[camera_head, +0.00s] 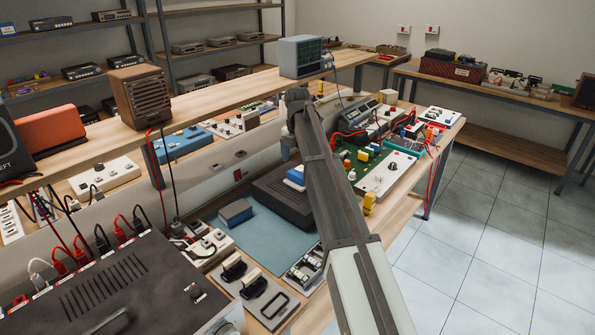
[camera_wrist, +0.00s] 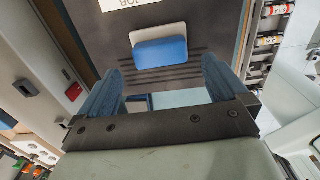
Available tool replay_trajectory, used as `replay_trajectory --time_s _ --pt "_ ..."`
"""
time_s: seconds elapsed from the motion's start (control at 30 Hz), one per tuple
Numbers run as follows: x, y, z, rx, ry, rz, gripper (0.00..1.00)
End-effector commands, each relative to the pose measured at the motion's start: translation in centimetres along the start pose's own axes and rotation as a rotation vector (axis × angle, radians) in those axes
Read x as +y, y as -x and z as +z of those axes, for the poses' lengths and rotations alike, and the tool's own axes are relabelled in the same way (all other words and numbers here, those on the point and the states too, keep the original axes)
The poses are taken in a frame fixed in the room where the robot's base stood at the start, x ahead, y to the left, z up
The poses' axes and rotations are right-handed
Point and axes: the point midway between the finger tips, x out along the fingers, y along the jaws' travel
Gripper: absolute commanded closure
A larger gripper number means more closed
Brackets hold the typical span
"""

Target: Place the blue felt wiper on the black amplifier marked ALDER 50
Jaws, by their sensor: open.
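The blue felt wiper (camera_wrist: 160,52), with a pale white backing, lies on the dark slotted top of a black amplifier (camera_wrist: 100,40) in the wrist view. In the head view the wiper (camera_head: 296,175) shows on the black amplifier (camera_head: 277,201), which stands on a blue-green mat, partly behind my arm. I cannot read an ALDER 50 marking. My gripper (camera_wrist: 162,78) is open and empty, its two fingers spread apart on either side below the wiper in the picture, not closed on it.
A grey-blue block (camera_head: 236,213) lies on the mat (camera_head: 265,237) left of the amplifier. A large dark vented unit (camera_head: 110,285) with cables fills the lower left. A green circuit board (camera_head: 362,158) and instruments crowd the right. A shelf (camera_head: 225,97) runs above the bench.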

Motion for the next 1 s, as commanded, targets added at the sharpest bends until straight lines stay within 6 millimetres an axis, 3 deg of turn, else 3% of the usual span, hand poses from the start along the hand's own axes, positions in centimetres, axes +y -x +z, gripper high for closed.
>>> replay_trajectory --time_s 0.2,0.4,1.0 --pt "0.1 3.6 0.1 -0.001 0.000 0.001 0.00" --pt "0.0 5.0 0.0 0.000 0.000 0.000 0.00" --pt "0.0 5.3 0.0 0.001 0.000 0.000 0.00"
